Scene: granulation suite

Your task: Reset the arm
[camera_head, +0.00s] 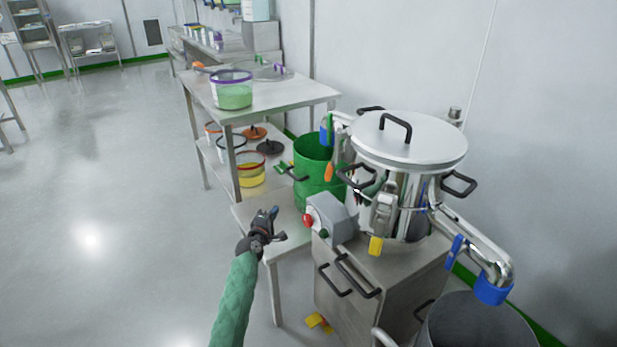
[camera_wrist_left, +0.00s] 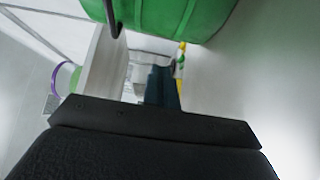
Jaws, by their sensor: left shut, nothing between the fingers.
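My left arm, in a green sleeve, comes up from the bottom of the head view. Its dark gripper (camera_head: 268,218) is shut and empty, held out in front of the low table beside the steel machine. In the left wrist view the shut fingers (camera_wrist_left: 162,88) point away from the camera, with a green drum (camera_wrist_left: 165,15) above them. My right gripper is in neither view.
A steel machine (camera_head: 398,205) with a lidded vessel and a grey control box (camera_head: 332,218) stands right of the gripper. The green drum (camera_head: 314,188) and a shelf table (camera_head: 290,97) with tubs are behind. The floor at left (camera_head: 110,220) is clear.

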